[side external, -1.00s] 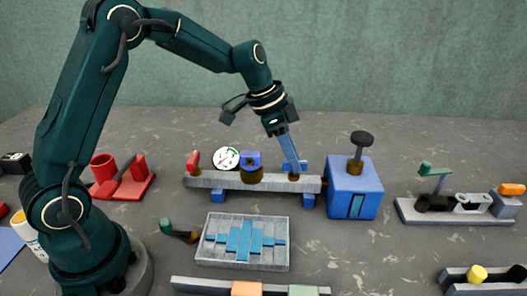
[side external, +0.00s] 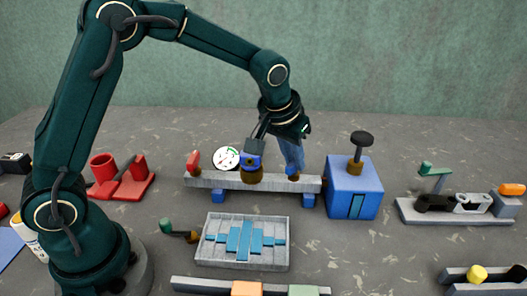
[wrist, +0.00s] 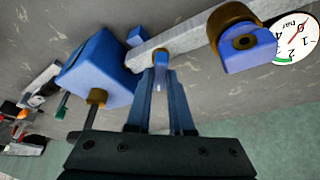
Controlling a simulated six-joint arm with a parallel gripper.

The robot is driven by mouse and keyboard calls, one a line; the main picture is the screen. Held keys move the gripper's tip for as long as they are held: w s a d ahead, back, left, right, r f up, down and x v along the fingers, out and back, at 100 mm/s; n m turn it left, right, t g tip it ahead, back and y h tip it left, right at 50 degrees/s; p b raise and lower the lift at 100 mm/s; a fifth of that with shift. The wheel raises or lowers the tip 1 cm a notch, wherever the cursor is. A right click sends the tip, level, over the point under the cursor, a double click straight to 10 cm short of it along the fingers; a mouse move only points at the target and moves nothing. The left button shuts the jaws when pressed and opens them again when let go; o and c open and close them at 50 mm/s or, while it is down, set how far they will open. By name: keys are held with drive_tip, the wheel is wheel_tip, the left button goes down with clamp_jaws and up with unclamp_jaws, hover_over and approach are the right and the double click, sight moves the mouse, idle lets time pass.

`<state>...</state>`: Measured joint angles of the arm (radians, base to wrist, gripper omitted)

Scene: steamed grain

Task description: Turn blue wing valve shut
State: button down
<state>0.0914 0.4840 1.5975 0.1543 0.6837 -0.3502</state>
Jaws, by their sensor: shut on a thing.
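The blue wing valve (wrist: 162,66) sits on a brass base on the grey rail (wrist: 183,35) in the wrist view. Its blue wing lies between the two blue fingers of my gripper (wrist: 164,78), which is shut on it. In the side view my gripper (side external: 293,168) comes down from above onto the right end of the grey rail (side external: 222,181). There the fingers hide most of the wing, and a little of the valve (side external: 292,175) shows at the fingertips.
A blue knob on brass (side external: 252,175) and a red lever (side external: 193,160) stand on the rail further left, with a round white gauge (side external: 226,158) behind. A blue box (side external: 349,190) with a dark-topped post stands close on the right. A grey tray (side external: 213,258) lies in front.

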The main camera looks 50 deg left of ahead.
drive_tip(key=n, duration=0.1)
drive_tip(key=n+y, duration=0.1)
drive_tip(key=n, duration=0.1)
drive_tip(key=shift+w+d+n+g, duration=0.1)
drive_tip(key=shift+d+n+g, duration=0.05)
drive_tip(key=shift+n+g, duration=0.15)
drive_tip(key=shift+n+g+y, duration=0.4)
drive_tip(key=shift+n+y, duration=0.3)
drive_tip(key=shift+n, duration=1.1)
drive_tip(key=c, duration=0.8)
unclamp_jaws()
drive_tip(key=v, duration=0.5)
drive_tip(key=shift+r, duration=0.1)
